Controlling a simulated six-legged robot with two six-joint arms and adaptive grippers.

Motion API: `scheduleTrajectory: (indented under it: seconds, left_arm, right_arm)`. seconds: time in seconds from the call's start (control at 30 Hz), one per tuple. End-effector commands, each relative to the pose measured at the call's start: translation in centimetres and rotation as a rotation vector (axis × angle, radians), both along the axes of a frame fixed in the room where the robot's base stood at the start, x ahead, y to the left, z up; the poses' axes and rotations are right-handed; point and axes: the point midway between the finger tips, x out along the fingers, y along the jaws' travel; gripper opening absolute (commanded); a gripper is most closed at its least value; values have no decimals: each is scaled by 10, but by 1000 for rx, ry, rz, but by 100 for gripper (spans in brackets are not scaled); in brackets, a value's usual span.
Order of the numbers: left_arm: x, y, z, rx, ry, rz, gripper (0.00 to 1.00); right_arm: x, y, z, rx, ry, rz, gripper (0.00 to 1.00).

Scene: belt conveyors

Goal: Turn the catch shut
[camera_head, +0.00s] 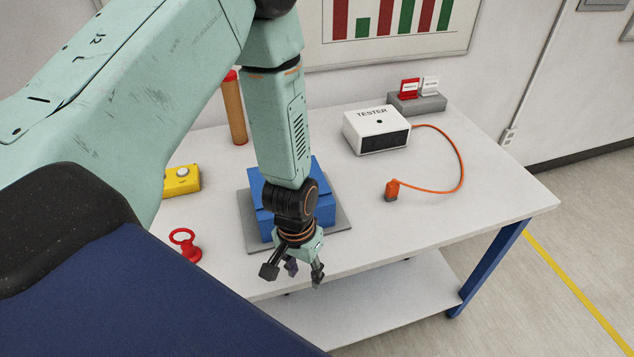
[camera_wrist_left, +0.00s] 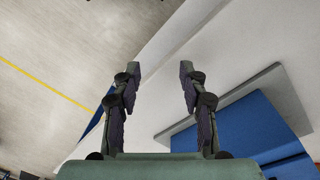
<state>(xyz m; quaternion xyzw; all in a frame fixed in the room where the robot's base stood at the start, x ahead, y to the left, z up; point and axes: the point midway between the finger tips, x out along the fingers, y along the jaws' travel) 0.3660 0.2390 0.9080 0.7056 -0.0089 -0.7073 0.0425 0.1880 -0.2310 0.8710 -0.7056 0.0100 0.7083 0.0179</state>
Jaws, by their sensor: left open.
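A blue box (camera_head: 322,198) stands on a grey plate (camera_head: 342,222) near the front of the white table, partly hidden behind my left arm. In the left wrist view, part of the blue box (camera_wrist_left: 225,135) and its grey plate (camera_wrist_left: 262,80) show at the lower right. I cannot make out a catch on it; its front is largely covered by my wrist. My left gripper (camera_head: 293,274) is open and empty, fingers pointing down, in front of the box near the table's front edge. It also shows in the left wrist view (camera_wrist_left: 160,72), with nothing between the fingers.
A white tester box (camera_head: 378,128) with an orange cable and plug (camera_head: 392,190) stands at the back right. A yellow button box (camera_head: 181,181), a red ring-topped piece (camera_head: 186,246) and an orange-brown cylinder (camera_head: 234,110) are left. The table's right front (camera_head: 440,215) is clear.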

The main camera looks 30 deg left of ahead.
Motion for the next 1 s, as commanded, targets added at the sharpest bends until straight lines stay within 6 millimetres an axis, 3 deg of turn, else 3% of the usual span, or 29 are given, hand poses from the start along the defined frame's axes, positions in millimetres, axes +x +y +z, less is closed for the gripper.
scheduleTrajectory:
  seconds: [0.27, 0.5, 0.63, 0.77, 1.0]
  left_arm:
    - [62, 19, 51, 16, -10, 3, 43]
    - [124, 51, 134, 53, -9, 18, 43]
    - [137, 63, 162, 70, -2, 28, 43]
    - [139, 67, 166, 77, 5, 31, 43]
    - [138, 67, 132, 77, 9, 30, 43]
  right_arm:
    - [0, 0, 6, 0, 1, 0, 74]
    - [0, 0, 12, 0, 0, 0, 74]
    - [0, 0, 14, 0, 0, 0, 74]
    - [0, 0, 14, 0, 0, 0, 74]
    - [0, 0, 16, 0, 0, 0, 74]
